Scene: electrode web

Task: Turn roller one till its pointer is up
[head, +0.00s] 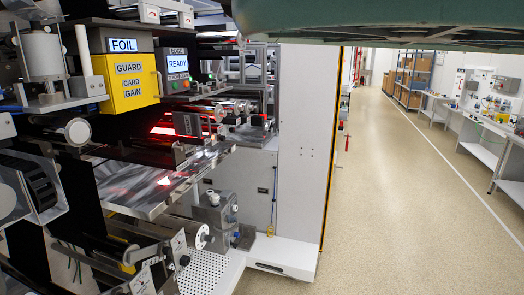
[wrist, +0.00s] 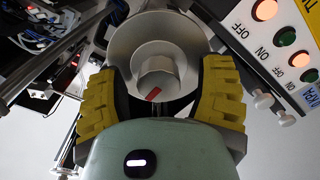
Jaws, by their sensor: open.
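In the wrist view a round silver knob (wrist: 155,76) sits in the middle of a larger pale round dish or flange (wrist: 126,42). A short red mark (wrist: 153,94) shows on the knob's lower part in this view, slanting up to the right. I see no label saying which roller this is. My gripper (wrist: 160,70) is open, with one yellow ribbed finger on each side of the knob. A gap shows between the fingers and the knob. The gripper's green body hides what lies below. In the head view I cannot single out this knob, and the gripper does not show.
A tilted panel (wrist: 270,45) with ON and OFF labels and lit buttons is close right of the gripper in the wrist view. Cables (wrist: 45,28) lie at upper left. The head view shows a yellow GUARD box (head: 127,82), rollers, and a clear aisle (head: 375,190).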

